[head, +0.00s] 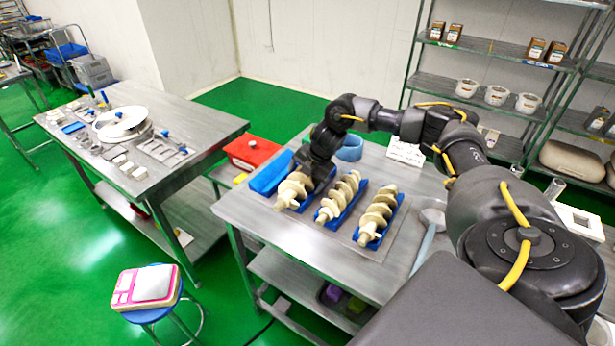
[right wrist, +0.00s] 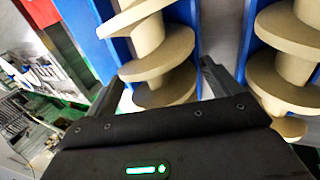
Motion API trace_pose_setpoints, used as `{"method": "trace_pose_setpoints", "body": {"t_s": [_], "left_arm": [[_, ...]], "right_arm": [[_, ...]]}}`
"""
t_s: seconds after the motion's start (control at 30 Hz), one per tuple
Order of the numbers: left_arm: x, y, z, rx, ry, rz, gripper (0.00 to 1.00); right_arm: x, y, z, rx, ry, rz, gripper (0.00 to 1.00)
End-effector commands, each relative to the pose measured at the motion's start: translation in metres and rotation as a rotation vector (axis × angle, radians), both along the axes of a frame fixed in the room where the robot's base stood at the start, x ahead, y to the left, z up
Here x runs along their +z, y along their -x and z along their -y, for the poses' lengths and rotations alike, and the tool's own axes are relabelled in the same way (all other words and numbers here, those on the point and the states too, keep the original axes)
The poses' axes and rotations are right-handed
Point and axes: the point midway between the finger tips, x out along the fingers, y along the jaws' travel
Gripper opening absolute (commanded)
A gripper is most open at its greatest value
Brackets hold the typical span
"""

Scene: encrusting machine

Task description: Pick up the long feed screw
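Three cream-coloured feed screws lie side by side in blue holders on the metal table: a left one (head: 292,192), a middle one (head: 338,199) and a right one (head: 376,218). I cannot tell for sure which is longest, as the left one is partly hidden by my gripper. My right gripper (head: 318,170) points down at the far part of the left screw. In the right wrist view my right gripper (right wrist: 160,88) has its fingers apart, with a screw (right wrist: 155,65) between them; contact is not clear. My left gripper is out of view.
A grey funnel-like part (head: 431,220) lies right of the screws. In the right wrist view another screw (right wrist: 285,70) sits close beside the right finger.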

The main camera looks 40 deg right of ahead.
Motion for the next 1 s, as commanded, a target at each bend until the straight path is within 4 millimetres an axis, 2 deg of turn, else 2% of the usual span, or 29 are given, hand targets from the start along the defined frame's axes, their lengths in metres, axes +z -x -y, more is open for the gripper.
{"method": "trace_pose_setpoints", "body": {"t_s": [0.03, 0.37, 0.77, 0.97, 1.0], "left_arm": [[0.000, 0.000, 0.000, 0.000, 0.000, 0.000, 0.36], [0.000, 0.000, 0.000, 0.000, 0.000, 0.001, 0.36], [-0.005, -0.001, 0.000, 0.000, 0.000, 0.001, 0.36], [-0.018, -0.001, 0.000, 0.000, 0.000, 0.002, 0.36], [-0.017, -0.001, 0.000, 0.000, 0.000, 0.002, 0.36]], "right_arm": [[0.000, 0.000, 0.000, 0.000, 0.000, 0.000, 0.83], [0.000, 0.000, 0.000, 0.000, 0.000, 0.000, 0.40], [0.008, -0.002, 0.000, 0.000, -0.001, 0.005, 0.39], [0.033, -0.002, -0.001, 0.001, -0.001, 0.009, 0.39], [0.040, 0.002, -0.008, 0.005, -0.002, 0.007, 0.39]]}}
